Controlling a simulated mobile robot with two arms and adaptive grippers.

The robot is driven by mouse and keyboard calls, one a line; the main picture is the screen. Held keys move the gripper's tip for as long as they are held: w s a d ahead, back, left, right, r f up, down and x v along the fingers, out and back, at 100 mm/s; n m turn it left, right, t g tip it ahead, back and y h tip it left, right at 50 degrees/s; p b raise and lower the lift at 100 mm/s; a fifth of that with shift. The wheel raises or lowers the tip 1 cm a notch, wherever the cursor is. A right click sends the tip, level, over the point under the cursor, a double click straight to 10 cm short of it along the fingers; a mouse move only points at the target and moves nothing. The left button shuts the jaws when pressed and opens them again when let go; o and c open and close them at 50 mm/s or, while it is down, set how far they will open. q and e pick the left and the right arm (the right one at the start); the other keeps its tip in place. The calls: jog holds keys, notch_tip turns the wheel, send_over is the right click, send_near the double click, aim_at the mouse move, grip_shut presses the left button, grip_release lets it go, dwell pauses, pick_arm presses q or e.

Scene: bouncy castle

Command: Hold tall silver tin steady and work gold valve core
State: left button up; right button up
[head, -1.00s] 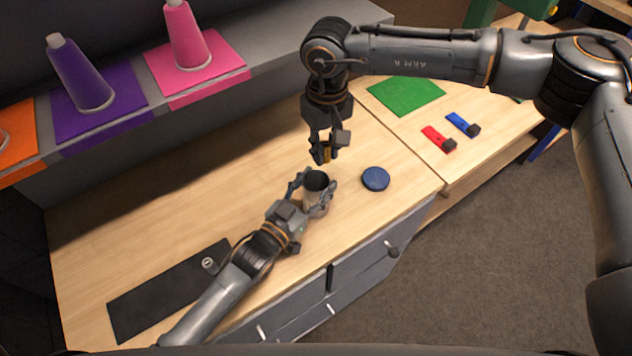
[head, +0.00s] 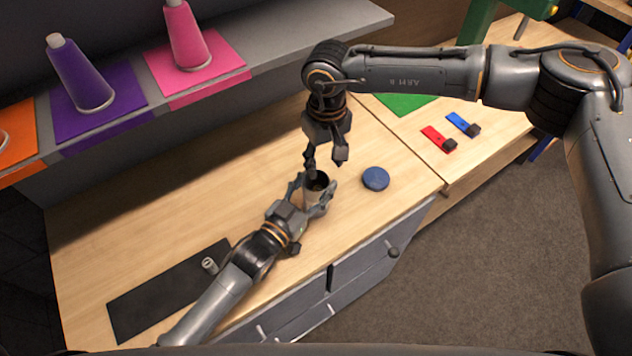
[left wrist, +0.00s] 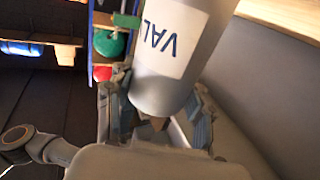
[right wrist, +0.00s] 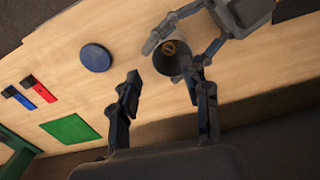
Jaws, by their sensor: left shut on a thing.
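The tall silver tin (head: 311,196) stands open-topped on the wooden bench. My left gripper (head: 314,190) is shut around its sides. In the left wrist view the tin (left wrist: 175,75) fills the space between the fingers and shows a white label with blue letters "VAL". The gold valve core (right wrist: 170,47) shows inside the tin's mouth in the right wrist view. My right gripper (right wrist: 165,72) is open and empty, with its fingers spread; in the head view it (head: 325,160) hangs just above the tin's mouth.
A blue round disc (head: 375,179) lies right of the tin. A black mat (head: 150,305) with a small silver cylinder (head: 209,265) lies at front left. Red (head: 438,139) and blue (head: 462,125) clamp-like pieces and a green mat (head: 403,103) lie at the back right. Coloured cones stand on the shelf.

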notch_tip(320, 180, up, 12)
dwell(0.6)
dwell(0.5)
pick_arm(q)
jog(key=o, duration=1.3)
jog(key=v, duration=1.2)
